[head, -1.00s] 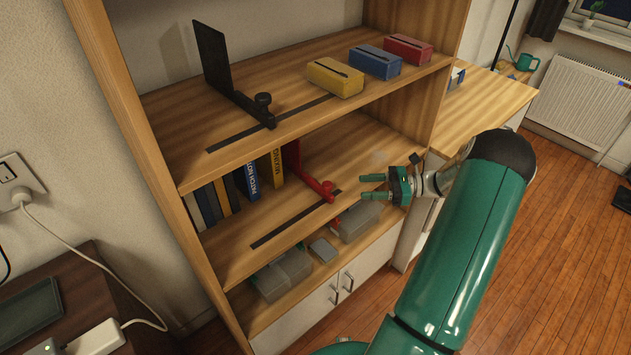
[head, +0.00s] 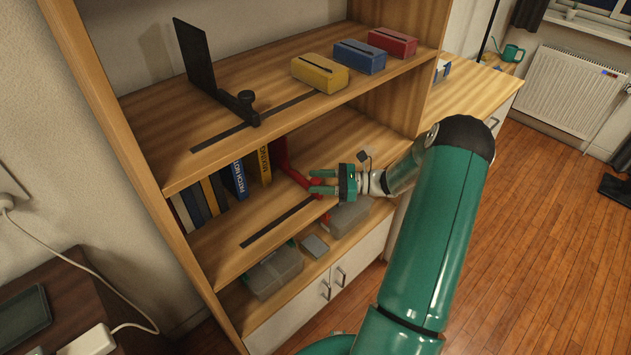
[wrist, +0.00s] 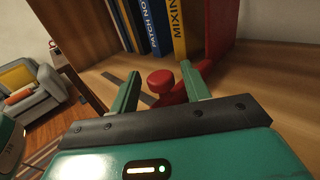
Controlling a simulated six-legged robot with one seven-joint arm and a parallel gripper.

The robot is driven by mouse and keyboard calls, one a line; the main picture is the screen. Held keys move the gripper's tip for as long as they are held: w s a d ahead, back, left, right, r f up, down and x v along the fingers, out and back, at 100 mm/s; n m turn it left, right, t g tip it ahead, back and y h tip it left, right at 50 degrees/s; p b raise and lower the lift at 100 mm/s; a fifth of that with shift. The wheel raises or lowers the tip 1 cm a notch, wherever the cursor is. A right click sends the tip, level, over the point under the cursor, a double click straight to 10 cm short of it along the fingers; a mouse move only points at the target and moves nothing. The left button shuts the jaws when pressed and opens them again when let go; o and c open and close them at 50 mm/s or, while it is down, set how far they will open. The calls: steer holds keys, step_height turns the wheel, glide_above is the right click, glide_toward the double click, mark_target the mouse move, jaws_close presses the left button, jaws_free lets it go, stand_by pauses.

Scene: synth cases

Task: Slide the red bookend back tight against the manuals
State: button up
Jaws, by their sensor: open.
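The red bookend (head: 280,154) stands on the middle shelf, right of the row of manuals (head: 238,178). Its foot reaches toward the shelf front and carries a round red knob (wrist: 160,80). The nearest manual is the yellow one (wrist: 178,32); a narrow dark strip shows between it and the red plate (wrist: 222,35), and I cannot tell how wide the gap is. My gripper (head: 313,181) is open at the front of the middle shelf. In the wrist view its two fingers (wrist: 160,88) lie either side of the knob; contact is not visible. In the head view the gripper partly hides the foot.
A dark slot (head: 278,222) runs along the middle shelf front. The upper shelf (head: 175,165) overhangs, bearing a black bookend (head: 200,65) and yellow, blue and red boxes. Grey bins (head: 272,274) sit on the shelf below. The middle shelf left of my gripper is bare in front of the manuals.

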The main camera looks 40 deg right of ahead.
steer(key=shift+w+a, duration=0.3)
steer(key=shift+a, duration=0.15)
steer(key=shift+c, duration=0.5)
jaws_close()
steer(key=a, duration=0.4)
steer(key=s+a, duration=0.1)
steer(key=a, duration=0.4)
steer(key=s+a, duration=0.1)
steer(key=a, duration=0.3)
steer(key=shift+a, duration=0.35)
steer(key=shift+o, duration=0.5)
jaws_free()
steer(key=shift+d, duration=0.1)
